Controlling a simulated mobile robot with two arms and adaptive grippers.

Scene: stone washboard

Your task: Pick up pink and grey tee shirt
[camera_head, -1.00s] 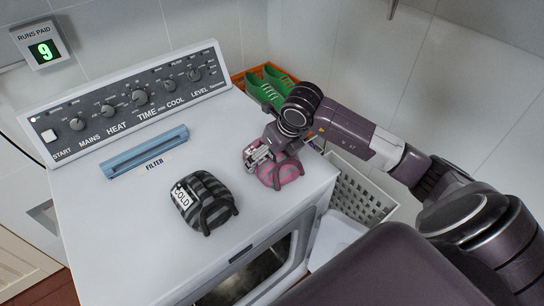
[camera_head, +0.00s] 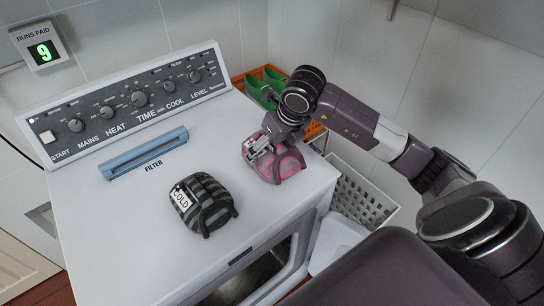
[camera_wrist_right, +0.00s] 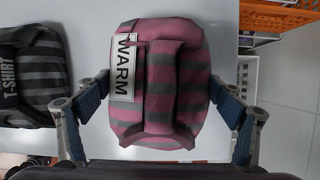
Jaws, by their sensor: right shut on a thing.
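The pink and grey striped tee shirt (camera_head: 282,166) is a rolled bundle at the right side of the white machine's top. In the right wrist view it (camera_wrist_right: 185,75) fills the middle and bears a "WARM" tag. My right gripper (camera_head: 262,151) is shut on it, with one finger on each side in the wrist view (camera_wrist_right: 160,88). I cannot tell whether the shirt touches the top or is just clear of it. My left gripper is not in view.
A black and grey striped shirt (camera_head: 205,204) tagged "COLD" lies to the left on the machine top (camera_head: 120,215). A blue filter handle (camera_head: 145,153) and control panel (camera_head: 130,105) are behind. An orange crate with green shoes (camera_head: 262,82) and a white basket (camera_head: 362,192) stand right.

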